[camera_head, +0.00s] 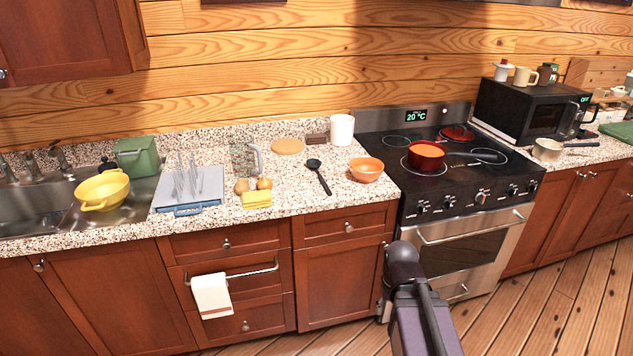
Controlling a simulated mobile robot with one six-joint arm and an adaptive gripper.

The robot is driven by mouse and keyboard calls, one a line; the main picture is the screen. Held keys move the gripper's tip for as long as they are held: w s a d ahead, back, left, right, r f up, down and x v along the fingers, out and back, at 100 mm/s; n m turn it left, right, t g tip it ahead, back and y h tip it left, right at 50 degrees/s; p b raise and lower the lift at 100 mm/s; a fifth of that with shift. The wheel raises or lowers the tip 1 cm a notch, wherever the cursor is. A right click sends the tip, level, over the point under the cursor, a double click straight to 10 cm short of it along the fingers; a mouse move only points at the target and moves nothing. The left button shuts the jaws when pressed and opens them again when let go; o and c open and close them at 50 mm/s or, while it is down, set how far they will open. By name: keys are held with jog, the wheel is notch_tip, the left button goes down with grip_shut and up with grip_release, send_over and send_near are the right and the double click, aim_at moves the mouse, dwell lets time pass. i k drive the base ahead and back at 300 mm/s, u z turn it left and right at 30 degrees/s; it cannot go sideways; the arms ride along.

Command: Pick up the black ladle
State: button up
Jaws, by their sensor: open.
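The black ladle (321,178) lies on the speckled stone counter (300,200), left of the stove. Its round bowl is at the back left and its handle runs toward the front edge, slightly right. Nothing covers it. Only a dark link and joint of my arm show at the bottom of the view, in front of the oven and well apart from the ladle. My gripper is not in view.
An orange bowl (366,170) sits right of the ladle. Eggs (264,183), a yellow cloth (257,199) and a glass jug (245,161) are left. A white canister (342,129) stands behind. A red pan (426,156) is on the stove (460,192).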

aim_at(314, 164)
jog(key=z, duration=0.05)
jog(key=i, duration=1)
